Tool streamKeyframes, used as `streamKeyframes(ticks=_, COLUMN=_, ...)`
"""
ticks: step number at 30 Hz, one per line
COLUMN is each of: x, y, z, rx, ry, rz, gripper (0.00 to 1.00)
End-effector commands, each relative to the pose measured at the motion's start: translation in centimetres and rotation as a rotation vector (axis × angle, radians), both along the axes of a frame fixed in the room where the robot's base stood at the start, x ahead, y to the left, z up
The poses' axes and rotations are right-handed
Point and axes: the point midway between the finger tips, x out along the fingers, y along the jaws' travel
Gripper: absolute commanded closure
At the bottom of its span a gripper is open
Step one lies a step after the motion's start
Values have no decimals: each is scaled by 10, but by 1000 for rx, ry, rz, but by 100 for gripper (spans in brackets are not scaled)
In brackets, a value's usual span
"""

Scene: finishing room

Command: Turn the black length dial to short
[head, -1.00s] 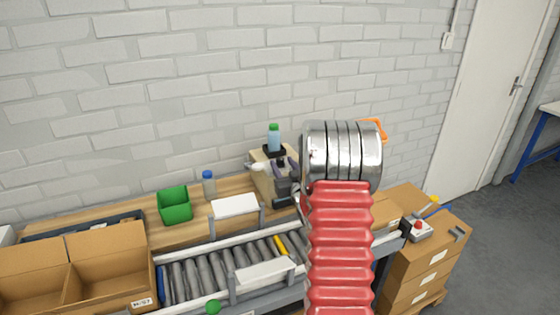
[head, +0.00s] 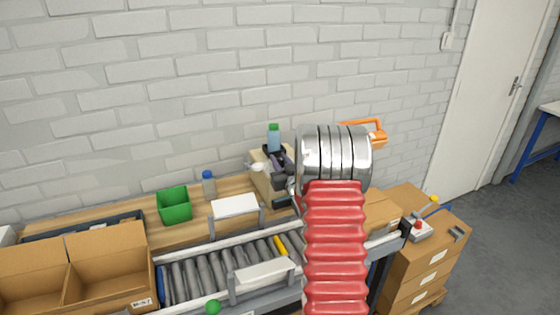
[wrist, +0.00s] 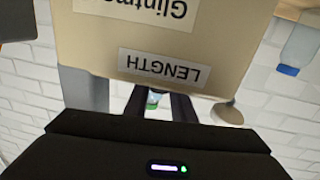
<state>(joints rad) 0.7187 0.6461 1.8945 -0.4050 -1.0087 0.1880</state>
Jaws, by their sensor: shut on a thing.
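The beige machine (head: 260,186) stands on the bench against the wall, partly behind my arm. In the wrist view it appears upside down, with a white LENGTH label (wrist: 163,68) on its face. My gripper (head: 281,168) is at the machine's face. In the wrist view its dark fingers (wrist: 158,108) reach to the edge of the face beside the LENGTH label. The dial's pointer and setting cannot be read.
A pale knob (wrist: 228,114) sticks out beside my fingers. A blue-capped bottle (head: 208,184) and green bin (head: 174,204) stand left on the bench. A roller conveyor (head: 215,272) runs in front.

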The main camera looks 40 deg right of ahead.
Motion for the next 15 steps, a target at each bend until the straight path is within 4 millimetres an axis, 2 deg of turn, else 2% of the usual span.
streamKeyframes(ticks=1, x=0, y=0, z=0, rx=0, ry=0, rz=0, gripper=85)
streamKeyframes(ticks=7, x=0, y=0, z=0, rx=0, ry=0, rz=0, gripper=99)
streamKeyframes(ticks=15, x=0, y=-1, z=0, rx=-2, ry=-2, rz=23, gripper=99)
